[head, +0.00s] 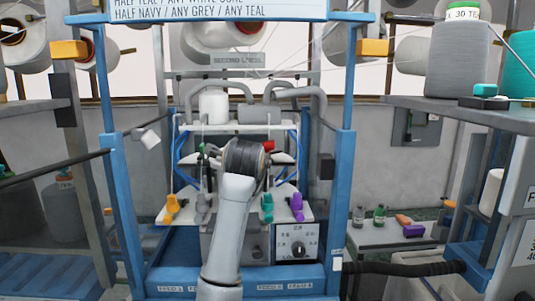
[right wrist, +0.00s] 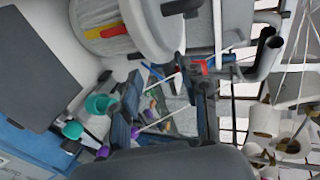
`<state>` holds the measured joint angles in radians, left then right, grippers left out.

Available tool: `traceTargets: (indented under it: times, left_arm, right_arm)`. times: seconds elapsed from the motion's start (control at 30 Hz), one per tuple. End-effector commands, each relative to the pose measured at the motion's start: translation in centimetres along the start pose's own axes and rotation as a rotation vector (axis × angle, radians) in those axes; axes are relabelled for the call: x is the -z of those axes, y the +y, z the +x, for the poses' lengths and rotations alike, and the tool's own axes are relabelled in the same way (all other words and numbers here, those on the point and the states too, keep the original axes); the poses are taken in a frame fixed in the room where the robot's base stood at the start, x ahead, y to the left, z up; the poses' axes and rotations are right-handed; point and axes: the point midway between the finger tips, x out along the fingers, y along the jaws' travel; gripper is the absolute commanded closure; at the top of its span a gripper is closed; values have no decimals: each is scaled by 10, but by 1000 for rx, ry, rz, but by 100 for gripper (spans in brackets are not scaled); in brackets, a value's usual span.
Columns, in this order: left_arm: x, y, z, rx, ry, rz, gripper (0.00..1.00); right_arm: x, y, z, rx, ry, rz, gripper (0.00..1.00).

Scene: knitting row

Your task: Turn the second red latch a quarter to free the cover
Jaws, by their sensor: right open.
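A small red part (head: 268,146), which looks like a latch, shows just right of my wrist in the head view. A red part (right wrist: 199,67) with blue beside it shows in the right wrist view. I cannot tell which latch either one is, or how far it is turned. One arm reaches up from the bottom centre to the machine. Its dark wrist hides the middle of the machine and its own fingers in the head view. My right gripper is open. Its fingertips are hard to pick out in the right wrist view. My left gripper is not in view.
Blue posts (head: 342,190) stand on both sides of the machine. Yellow, teal (head: 267,207) and purple (head: 297,206) feeders sit on a white shelf below. A dial panel (head: 297,243) is at lower right. Grey tubes (head: 310,95) and thin yarns run close above the arm.

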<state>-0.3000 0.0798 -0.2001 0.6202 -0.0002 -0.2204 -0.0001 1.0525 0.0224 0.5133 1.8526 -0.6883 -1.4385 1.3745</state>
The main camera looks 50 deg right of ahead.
Motion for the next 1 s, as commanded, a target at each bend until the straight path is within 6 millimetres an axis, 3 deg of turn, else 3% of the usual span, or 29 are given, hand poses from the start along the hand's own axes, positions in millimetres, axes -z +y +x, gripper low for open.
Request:
traceTargets:
  times: [0.03, 0.1, 0.2, 0.33, 0.57, 1.0]
  left_arm:
    - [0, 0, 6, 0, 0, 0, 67]
    - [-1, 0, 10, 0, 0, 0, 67]
    - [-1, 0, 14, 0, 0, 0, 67]
    - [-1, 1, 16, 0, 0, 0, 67]
    - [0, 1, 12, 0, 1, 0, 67]
    - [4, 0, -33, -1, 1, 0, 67]
  right_arm:
    - [-10, 2, 1, -17, 89, -238, 56]
    - [-20, 0, -4, -46, 227, -556, 56]
    - [-31, -4, -15, -96, 420, -931, 56]
    - [-42, -9, -31, -156, 613, -1237, 56]
    - [-43, -16, -36, -197, 719, -1380, 56]
    - [6, -43, 29, -197, 716, -1376, 56]
